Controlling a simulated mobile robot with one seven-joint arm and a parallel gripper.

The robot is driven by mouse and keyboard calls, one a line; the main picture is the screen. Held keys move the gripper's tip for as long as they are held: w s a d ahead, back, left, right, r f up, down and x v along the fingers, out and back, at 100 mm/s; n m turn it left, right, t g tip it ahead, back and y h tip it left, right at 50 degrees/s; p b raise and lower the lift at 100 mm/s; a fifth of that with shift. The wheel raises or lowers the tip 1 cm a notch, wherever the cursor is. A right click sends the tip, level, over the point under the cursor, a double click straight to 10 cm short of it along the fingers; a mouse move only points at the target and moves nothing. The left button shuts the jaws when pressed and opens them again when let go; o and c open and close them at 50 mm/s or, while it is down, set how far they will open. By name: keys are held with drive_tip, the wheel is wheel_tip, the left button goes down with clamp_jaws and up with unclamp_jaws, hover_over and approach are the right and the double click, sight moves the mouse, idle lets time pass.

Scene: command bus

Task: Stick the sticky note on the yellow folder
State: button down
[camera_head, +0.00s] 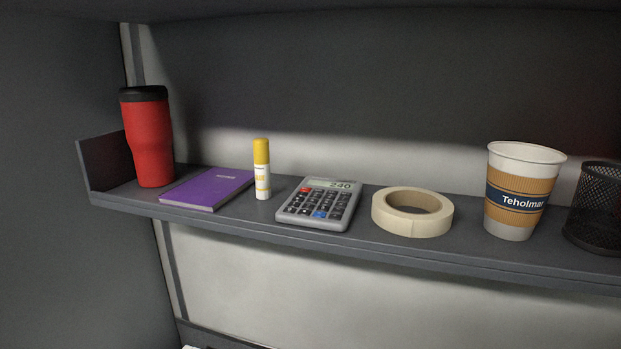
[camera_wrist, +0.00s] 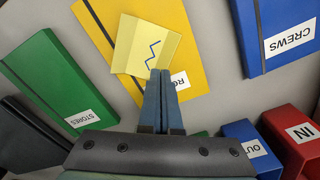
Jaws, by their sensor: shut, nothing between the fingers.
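In the wrist view, the pale yellow sticky note (camera_wrist: 146,45) with a blue zigzag line lies over the yellow folder (camera_wrist: 193,60). I cannot tell whether the fingertips touch the note, or whether the note lies fully flat. The head view shows neither the note, the folder nor my gripper.
In the wrist view, a green STORES folder (camera_wrist: 45,75) is left, a blue CREWS folder (camera_wrist: 262,70) right, with blue (camera_wrist: 242,130) and red (camera_wrist: 285,125) trays below. The head view shows a shelf (camera_head: 300,238) with a red tumbler (camera_head: 150,140), calculator (camera_head: 320,203), tape roll (camera_head: 430,222) and cup (camera_head: 520,165).

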drive_tip(key=shift+f+b, duration=0.6)
drive_tip(key=shift+f, duration=0.25)
idle(0.8)
drive_tip(key=shift+r, duration=0.1)
idle(0.3)
drive_tip(key=shift+r+p, duration=2.5)
drive_tip(key=shift+p, duration=0.15)
drive_tip(key=shift+f, duration=0.1)
